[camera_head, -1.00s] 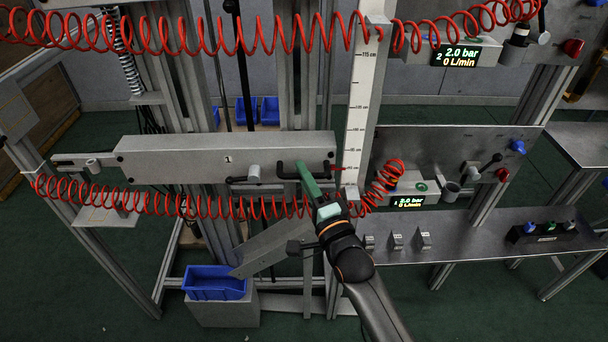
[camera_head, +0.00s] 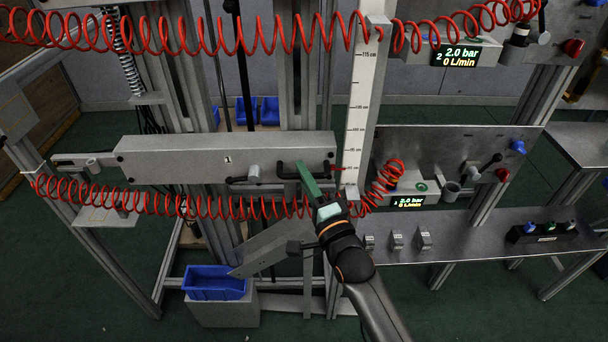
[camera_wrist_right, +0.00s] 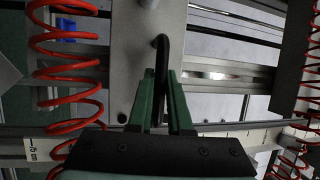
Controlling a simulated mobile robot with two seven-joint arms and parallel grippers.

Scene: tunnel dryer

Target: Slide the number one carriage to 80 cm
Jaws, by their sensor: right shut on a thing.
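The number one carriage (camera_head: 210,158) is a long grey box marked "1" in the head view, with a black handle (camera_head: 290,168) at its right end. A red pointer (camera_head: 342,168) at that end lies beside the white scale (camera_head: 356,110), near its low end, below the 85 to 95 cm marks; the exact reading is too small to tell. My right gripper (camera_head: 307,176) is shut on the black handle. In the right wrist view its green fingers (camera_wrist_right: 163,100) lie on both sides of the handle bar (camera_wrist_right: 161,62). My left gripper is not in view.
Red coiled hoses (camera_head: 150,205) hang below and above the carriage. A blue bin (camera_head: 212,284) stands on a grey block at the lower left. A panel with a display (camera_head: 408,202) and a shelf (camera_head: 470,235) stand to the right of the scale.

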